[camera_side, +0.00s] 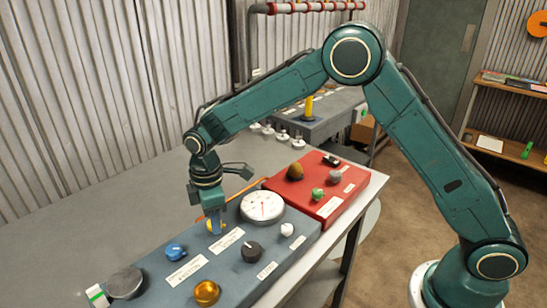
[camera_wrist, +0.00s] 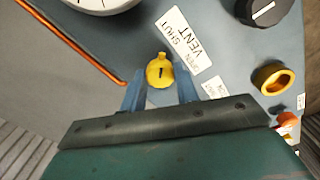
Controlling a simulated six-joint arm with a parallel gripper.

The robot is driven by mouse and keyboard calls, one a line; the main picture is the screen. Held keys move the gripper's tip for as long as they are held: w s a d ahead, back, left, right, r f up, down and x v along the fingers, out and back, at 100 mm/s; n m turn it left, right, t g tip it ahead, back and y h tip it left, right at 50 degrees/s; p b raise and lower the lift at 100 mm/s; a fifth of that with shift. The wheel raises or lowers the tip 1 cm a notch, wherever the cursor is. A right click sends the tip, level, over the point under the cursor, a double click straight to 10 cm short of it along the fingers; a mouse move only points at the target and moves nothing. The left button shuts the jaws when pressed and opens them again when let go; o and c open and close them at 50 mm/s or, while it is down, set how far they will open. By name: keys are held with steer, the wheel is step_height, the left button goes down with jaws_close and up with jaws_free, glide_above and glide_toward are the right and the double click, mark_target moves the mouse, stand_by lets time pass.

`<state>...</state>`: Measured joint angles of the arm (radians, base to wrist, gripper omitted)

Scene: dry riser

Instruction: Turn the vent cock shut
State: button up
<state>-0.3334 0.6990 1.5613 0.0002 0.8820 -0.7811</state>
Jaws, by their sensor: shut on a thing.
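The vent cock is a small yellow knob (camera_wrist: 160,68) with a short black mark and a nub at its top edge in the wrist view. It sits on the blue-grey panel (camera_wrist: 110,45) beside a white label (camera_wrist: 184,38) reading VENT, SHUT and OPEN. My gripper (camera_wrist: 160,88) has its two blue fingers on either side of the knob, shut on it. The knob's lower part is hidden by the fingers.
A blue knob (camera_side: 176,252), a black knob (camera_side: 251,251), a brass knob (camera_side: 206,292) and a grey disc (camera_side: 126,282) share the panel. A red box (camera_side: 318,205) with knobs lies behind. The table's left is clear.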

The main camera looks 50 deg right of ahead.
steer(key=o, duration=1)
steer(key=shift+c, duration=0.2)
steer(key=shift+r, duration=0.1)
step_height(320, 180, up, 14)
stand_by(0.3)
